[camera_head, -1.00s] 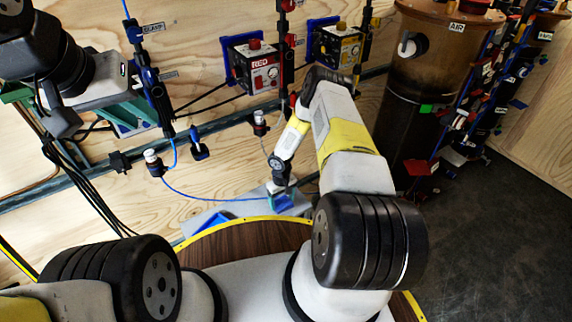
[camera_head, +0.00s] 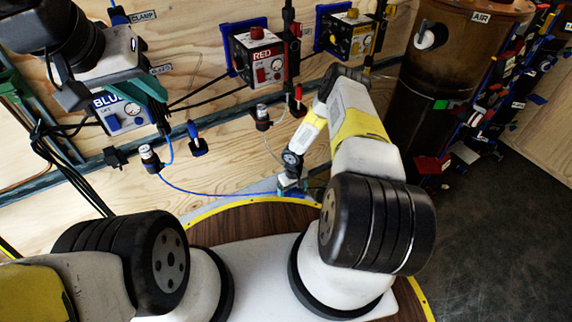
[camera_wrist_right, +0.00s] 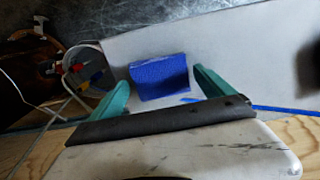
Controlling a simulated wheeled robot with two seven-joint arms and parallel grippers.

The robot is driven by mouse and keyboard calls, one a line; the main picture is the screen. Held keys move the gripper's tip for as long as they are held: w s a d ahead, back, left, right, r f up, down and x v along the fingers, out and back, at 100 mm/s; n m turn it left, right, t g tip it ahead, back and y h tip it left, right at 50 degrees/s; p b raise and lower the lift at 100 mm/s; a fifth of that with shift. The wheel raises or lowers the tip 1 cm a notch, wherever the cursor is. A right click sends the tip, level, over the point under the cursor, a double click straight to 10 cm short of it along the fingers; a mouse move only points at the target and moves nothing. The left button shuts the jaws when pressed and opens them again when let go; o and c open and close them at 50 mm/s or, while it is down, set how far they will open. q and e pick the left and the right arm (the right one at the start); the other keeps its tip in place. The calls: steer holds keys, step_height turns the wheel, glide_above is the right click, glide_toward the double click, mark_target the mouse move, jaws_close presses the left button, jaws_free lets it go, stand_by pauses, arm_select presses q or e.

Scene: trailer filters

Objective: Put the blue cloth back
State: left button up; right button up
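The blue cloth (camera_wrist_right: 160,77) shows in the right wrist view as a folded block on a pale grey surface (camera_wrist_right: 240,50). My right gripper (camera_wrist_right: 160,90) is open, with one green finger on each side of the cloth and a visible gap at each side. In the head view my right gripper (camera_head: 291,187) is low by the wall, small and partly hidden; I cannot make out the cloth there. My left gripper (camera_head: 148,98) is at the upper left, in front of the blue-labelled box (camera_head: 122,112). One green finger shows clearly; its opening cannot be judged.
The red-labelled box (camera_head: 259,56) and yellow-labelled box (camera_head: 347,34) are on the plywood wall. A blue hose (camera_head: 215,194) runs low across it. A brown AIR tank (camera_head: 440,70) stands at the right. A yellow-edged wooden surface (camera_head: 262,219) is in front. Dark floor (camera_head: 500,240) lies right.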

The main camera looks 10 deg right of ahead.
mark_target(293, 194)
steer(key=shift+r, duration=0.1)
step_height(293, 194, up, 12)
stand_by(0.7)
stand_by(0.3)
